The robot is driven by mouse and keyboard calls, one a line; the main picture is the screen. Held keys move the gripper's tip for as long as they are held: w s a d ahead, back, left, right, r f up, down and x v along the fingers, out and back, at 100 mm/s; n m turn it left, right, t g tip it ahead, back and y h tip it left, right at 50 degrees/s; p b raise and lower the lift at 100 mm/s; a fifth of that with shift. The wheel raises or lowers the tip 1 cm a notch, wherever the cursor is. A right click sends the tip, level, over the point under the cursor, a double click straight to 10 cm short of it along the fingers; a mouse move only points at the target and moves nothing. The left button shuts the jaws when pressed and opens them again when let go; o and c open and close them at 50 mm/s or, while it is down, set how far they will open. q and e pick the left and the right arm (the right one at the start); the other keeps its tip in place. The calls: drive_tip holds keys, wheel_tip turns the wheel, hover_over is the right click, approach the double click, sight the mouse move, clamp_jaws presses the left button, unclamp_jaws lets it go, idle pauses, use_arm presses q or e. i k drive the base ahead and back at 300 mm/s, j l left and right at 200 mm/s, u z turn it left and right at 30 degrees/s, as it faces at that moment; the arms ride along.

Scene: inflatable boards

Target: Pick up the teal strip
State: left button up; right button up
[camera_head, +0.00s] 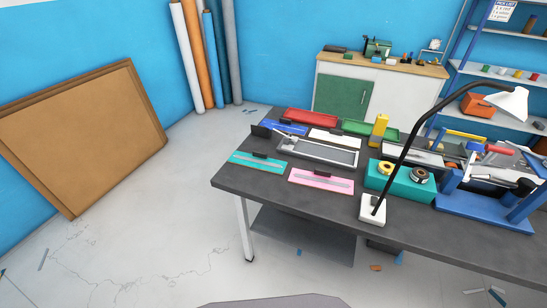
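The teal strip (258,163) lies flat near the left front edge of the dark workbench (290,201). A lighter grey band runs along it and a small dark block sits at its back edge. A similar pink strip (320,182) lies to its right, apart from it. Neither of my grippers is in view, and nothing touches the teal strip from above.
Behind the strip are a grey metal tray (318,151), a blue strip (288,127) and a red tray (311,118). The front bench strip is bare.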

sight(258, 160)
drive_tip(key=i+j+z, duration=0.15)
drive_tip(key=j+z, duration=0.3)
drive_tip(key=i+j+z, duration=0.1)
drive_tip(key=j+z, duration=0.65)
drive_tip(key=j, duration=0.25)
drive_tip(key=j+z, duration=0.25)
drive_tip(key=j, duration=0.3)
drive_tip(key=k, duration=0.05)
